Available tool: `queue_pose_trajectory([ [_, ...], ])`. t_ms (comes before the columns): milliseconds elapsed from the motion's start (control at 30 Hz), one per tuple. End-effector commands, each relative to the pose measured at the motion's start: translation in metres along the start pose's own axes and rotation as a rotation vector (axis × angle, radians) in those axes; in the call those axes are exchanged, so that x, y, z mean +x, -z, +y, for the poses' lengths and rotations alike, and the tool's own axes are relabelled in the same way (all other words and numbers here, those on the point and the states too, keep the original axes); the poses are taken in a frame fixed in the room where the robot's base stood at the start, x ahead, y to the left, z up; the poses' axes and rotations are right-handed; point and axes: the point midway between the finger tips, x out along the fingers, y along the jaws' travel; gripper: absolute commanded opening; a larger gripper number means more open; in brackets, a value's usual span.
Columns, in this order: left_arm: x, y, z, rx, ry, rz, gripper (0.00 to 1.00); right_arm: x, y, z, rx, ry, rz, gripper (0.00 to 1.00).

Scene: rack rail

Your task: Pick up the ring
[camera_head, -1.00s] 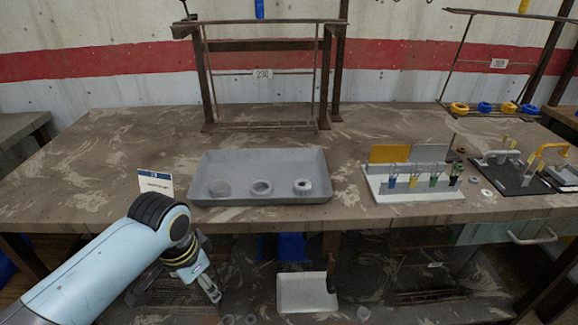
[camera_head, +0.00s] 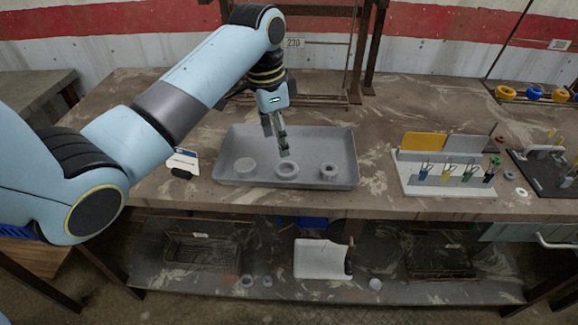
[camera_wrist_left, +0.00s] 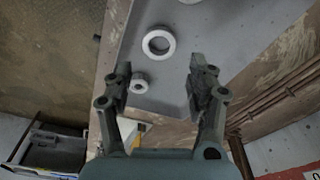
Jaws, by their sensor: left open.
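A pale grey ring (camera_head: 279,169) lies flat in the middle of the shallow grey tray (camera_head: 350,150); it also shows in the left wrist view (camera_wrist_left: 147,44), beyond the fingertips. A round disc (camera_head: 245,165) lies to its left and a thicker collar with a small hole (camera_head: 328,171) to its right. My left gripper (camera_head: 283,148) points down above the tray, just behind and above the ring. In the left wrist view its two fingers (camera_wrist_left: 161,78) are wide apart and empty, with the collar (camera_wrist_left: 139,85) near the left finger. My right gripper is not in view.
A dark metal frame (camera_head: 355,60) stands behind the tray. A white rack with coloured tools (camera_head: 440,185) stands to the right. The table's front edge runs close before the tray.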

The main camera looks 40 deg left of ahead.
Motion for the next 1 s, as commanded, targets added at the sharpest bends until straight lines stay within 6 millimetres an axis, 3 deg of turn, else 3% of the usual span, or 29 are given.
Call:
queue_pose_trajectory([
  [100, 0.022, 0.0, 0.001, -0.001, -0.002, -0.002, 0.57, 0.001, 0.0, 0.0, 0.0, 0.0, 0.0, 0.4],
  [367, 0.046, 0.002, 0.001, -0.002, -0.001, -0.001, 0.57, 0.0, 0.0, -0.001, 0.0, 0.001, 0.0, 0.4],
  [600, 0.082, 0.006, 0.0, -0.002, 0.0, -0.001, 0.57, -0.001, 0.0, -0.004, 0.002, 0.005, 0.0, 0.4],
  [900, 0.088, 0.006, -0.001, -0.001, 0.002, 0.0, 0.57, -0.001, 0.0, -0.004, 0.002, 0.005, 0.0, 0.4],
  [1000, 0.088, 0.005, -0.001, -0.001, 0.002, 0.0, 0.46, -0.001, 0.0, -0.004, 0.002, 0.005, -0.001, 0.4],
])
